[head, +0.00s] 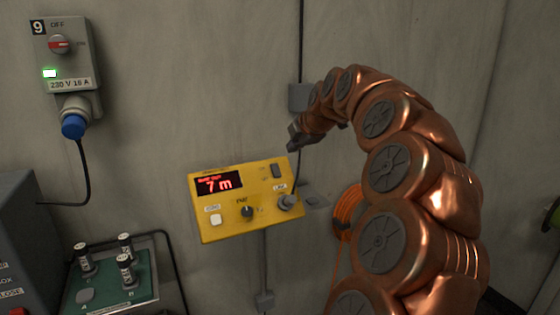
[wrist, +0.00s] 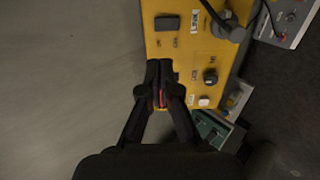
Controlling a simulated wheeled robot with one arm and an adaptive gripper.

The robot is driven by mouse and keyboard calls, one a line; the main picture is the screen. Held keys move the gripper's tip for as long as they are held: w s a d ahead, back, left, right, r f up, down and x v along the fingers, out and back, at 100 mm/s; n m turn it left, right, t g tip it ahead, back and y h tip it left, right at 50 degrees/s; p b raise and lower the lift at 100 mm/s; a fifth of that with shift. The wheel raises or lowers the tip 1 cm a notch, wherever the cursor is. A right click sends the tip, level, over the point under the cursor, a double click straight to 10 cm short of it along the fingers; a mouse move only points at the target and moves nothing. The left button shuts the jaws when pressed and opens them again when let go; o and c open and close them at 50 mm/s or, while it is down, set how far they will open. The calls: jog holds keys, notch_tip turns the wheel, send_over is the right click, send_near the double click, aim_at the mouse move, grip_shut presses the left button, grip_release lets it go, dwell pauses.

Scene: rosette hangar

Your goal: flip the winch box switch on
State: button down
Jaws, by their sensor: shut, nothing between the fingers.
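The yellow winch box (head: 258,222) is fixed to the wall at the middle of the head view, its display (head: 219,184) lit red with "7 m". Its dark rocker switch (head: 277,171) is at the upper right of its face. In the wrist view the switch (wrist: 167,23) lies beyond my fingertips on the yellow face (wrist: 185,50); which way it is tipped I cannot tell. My gripper (head: 291,142) is shut and empty, just above the box's top edge near the switch. In the wrist view my closed fingers (wrist: 159,68) partly cover the display.
The box also has a black knob (head: 247,212), a white button (head: 216,219) and a plugged-in cable (head: 287,202). A 230 V switch box (head: 66,52) hangs at upper left. A green panel (head: 110,284) stands lower left. An orange cable coil (head: 346,212) hangs beside my arm.

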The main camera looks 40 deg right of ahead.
aim_at(275, 166)
jog(key=p+x, duration=0.5)
jog(key=x, duration=0.9)
